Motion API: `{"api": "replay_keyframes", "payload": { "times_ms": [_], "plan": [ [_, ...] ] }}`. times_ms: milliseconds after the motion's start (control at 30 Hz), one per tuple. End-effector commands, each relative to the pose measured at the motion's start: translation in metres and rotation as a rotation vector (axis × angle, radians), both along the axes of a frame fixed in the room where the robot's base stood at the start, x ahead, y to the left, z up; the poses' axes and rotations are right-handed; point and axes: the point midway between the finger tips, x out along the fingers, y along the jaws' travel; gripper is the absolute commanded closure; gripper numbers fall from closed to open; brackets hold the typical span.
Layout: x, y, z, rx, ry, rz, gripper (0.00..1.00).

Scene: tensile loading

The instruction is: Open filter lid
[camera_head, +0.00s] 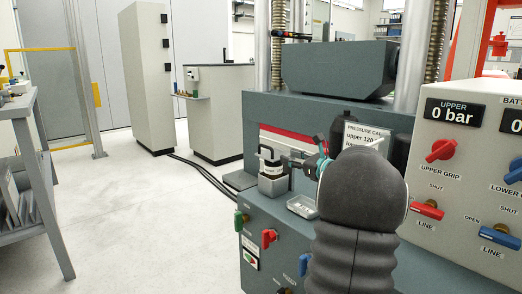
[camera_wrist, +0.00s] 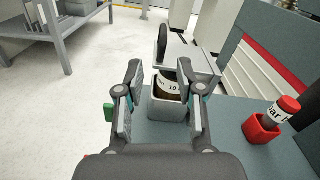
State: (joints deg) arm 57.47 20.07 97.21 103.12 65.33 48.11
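The filter housing is a small grey square box (camera_wrist: 168,108) on the machine's ledge; it also shows in the head view (camera_head: 272,185). A brown cartridge with a white label reading "10" (camera_wrist: 172,87) sits in its open top. A light grey plate with a black knob, seemingly the lid (camera_wrist: 192,58), lies beyond the cartridge in the wrist view; its exact angle is hard to tell. My gripper (camera_wrist: 160,68) is open, its fingers apart on either side of the box and cartridge in the picture. No contact is visible. In the head view my arm partly hides my gripper (camera_head: 302,163).
A red holder (camera_wrist: 262,128) with a red-capped cartridge (camera_wrist: 281,112) stands right of the box. A small pale tray (camera_head: 302,206) lies on the ledge. Valve knobs, including a red one (camera_head: 269,238), stick out of the front. A grey bench (camera_head: 50,195) stands left across open floor.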

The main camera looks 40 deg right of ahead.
Motion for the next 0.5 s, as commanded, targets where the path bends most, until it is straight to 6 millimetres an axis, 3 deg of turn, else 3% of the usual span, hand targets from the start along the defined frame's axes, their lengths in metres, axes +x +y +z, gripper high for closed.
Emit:
{"api": "replay_keyframes", "payload": {
  "times_ms": [167,500],
  "plan": [
    [0.011,-0.005,0.000,0.014,-0.009,-0.009,0.63],
    [0.071,0.001,0.000,0.012,-0.008,-0.006,0.63]
  ]
}}
